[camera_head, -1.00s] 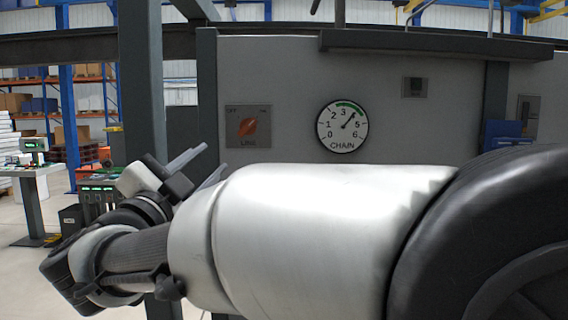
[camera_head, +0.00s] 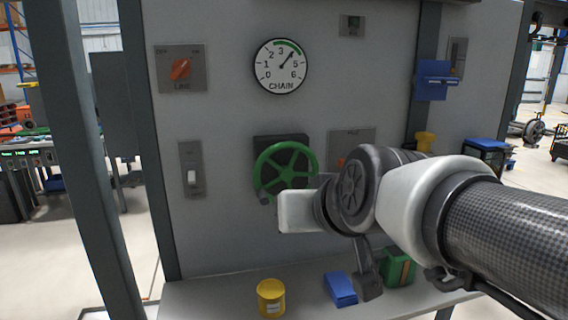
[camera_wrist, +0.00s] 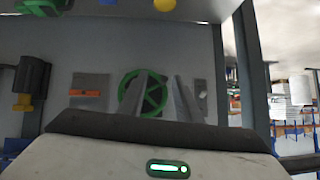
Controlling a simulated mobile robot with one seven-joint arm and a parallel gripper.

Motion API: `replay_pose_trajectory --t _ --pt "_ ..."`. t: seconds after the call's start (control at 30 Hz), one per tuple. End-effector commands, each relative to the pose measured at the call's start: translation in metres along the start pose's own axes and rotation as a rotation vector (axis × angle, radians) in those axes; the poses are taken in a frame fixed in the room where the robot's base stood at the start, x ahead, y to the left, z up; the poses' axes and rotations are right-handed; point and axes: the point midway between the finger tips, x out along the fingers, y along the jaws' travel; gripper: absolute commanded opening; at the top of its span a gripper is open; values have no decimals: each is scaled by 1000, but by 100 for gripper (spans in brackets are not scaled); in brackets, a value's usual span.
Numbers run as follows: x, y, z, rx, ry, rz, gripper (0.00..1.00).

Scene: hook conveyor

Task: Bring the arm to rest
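My arm comes in from the right in the head view and bends at a dark wrist joint in front of the grey panel (camera_head: 225,135). I cannot tell whether anything touches the wheel.
A chain dial (camera_head: 280,66) points to about 4. An orange line switch (camera_head: 181,69) and a white rocker switch (camera_head: 192,177) are on the panel. A shelf (camera_head: 215,292) below carries a yellow can (camera_head: 271,297), a blue block (camera_head: 340,289) and a green box (camera_head: 399,268).

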Motion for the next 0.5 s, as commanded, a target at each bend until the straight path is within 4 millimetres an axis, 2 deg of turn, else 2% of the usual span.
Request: replay_pose_trajectory --t 0.03,0.1,0.2,0.3,0.33,0.5 --pt "-11 20 26 15 -68 43 31" --pt "-25 44 65 37 -174 97 31" --pt "-49 74 118 78 -316 175 31" --pt "-80 95 161 126 -446 248 31" --pt "-95 89 130 118 -436 239 31" --pt "-131 81 77 115 -434 234 31"
